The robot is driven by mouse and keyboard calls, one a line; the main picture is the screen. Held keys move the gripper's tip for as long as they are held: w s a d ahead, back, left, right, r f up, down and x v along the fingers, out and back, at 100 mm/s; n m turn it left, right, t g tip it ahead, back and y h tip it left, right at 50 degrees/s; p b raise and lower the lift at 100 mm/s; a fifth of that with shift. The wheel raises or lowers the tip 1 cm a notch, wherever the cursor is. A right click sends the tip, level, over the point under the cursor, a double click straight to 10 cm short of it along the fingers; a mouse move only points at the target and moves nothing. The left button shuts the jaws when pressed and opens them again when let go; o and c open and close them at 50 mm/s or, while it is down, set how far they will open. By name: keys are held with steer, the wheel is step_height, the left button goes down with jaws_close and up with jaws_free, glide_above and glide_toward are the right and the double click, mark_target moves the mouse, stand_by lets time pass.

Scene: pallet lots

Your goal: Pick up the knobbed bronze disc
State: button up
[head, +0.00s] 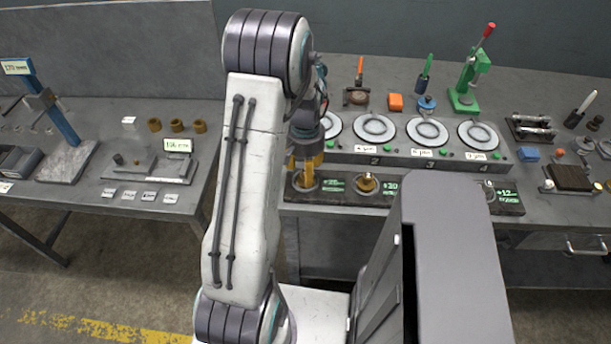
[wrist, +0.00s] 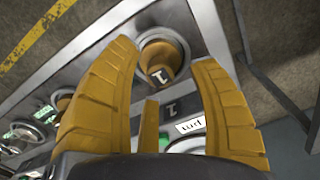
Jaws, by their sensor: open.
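A knobbed bronze disc (wrist: 178,48) with a dark mark reading 1 sits in a round well, seen between my fingers in the wrist view. In the head view the left well (head: 305,187) is partly hidden by my gripper (head: 304,166), which is right over it. My gripper (wrist: 170,62) is open, with one yellow finger on each side of the disc. I cannot tell whether a finger touches it. A second knobbed bronze piece (head: 367,184) sits in the well to the right; it also shows in the wrist view (wrist: 63,103).
A grey console with several ringed round plates (head: 427,131) stands behind the wells. A green press (head: 466,88) and an orange block (head: 395,102) are further back. The left table holds bronze rings (head: 177,126) and a blue-posted stand (head: 55,110).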

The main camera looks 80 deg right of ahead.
steer(key=shift+f, duration=1.05)
steer(key=shift+c, duration=0.4)
jaws_close()
